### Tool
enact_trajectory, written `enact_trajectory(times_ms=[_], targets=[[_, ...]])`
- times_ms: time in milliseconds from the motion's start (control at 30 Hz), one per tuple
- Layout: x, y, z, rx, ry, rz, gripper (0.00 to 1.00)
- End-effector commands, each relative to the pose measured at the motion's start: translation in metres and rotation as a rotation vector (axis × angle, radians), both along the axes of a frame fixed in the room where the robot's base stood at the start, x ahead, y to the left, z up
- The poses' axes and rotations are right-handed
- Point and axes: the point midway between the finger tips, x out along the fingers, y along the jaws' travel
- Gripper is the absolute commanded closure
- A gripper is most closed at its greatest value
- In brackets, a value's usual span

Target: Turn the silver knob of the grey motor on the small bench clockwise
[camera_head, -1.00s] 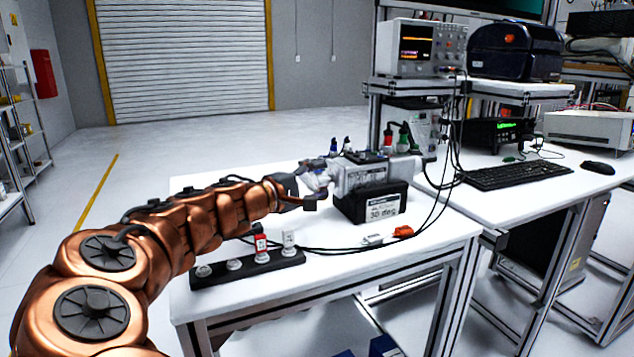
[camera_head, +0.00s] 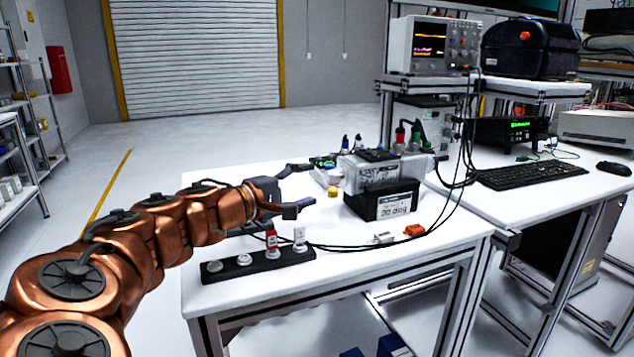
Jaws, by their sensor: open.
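The grey motor (camera_head: 372,178) rests on a black block with a "30 deg" label (camera_head: 394,206) on the small white bench (camera_head: 345,272). A pale silver part, which looks like the knob (camera_head: 326,178), shows at the motor's left end. It is small, so its angle is hard to tell. My gripper (camera_head: 309,184) is open and empty to the left of the motor. Its fingers are spread, one above the other in the picture, and point at the motor's left end. A gap seems to separate them from the knob.
A small yellow piece (camera_head: 333,192) shows below the knob. A black strip (camera_head: 258,263) with red and white plugs lies at the bench's front left. Cables cross the bench to an orange connector (camera_head: 414,230). A keyboard (camera_head: 527,174) and oscilloscope (camera_head: 433,44) are at the right.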

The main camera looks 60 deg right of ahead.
Motion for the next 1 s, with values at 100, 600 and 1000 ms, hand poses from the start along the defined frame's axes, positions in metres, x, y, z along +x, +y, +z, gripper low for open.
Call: enact_trajectory(times_ms=[100,600,1000], targets=[[0.004,0.017,0.001,0.0,0.001,0.002,0.4],[0.009,0.05,0.003,0.0,0.001,-0.001,0.4],[0.007,0.051,0.011,0.013,-0.005,-0.002,0.4]])
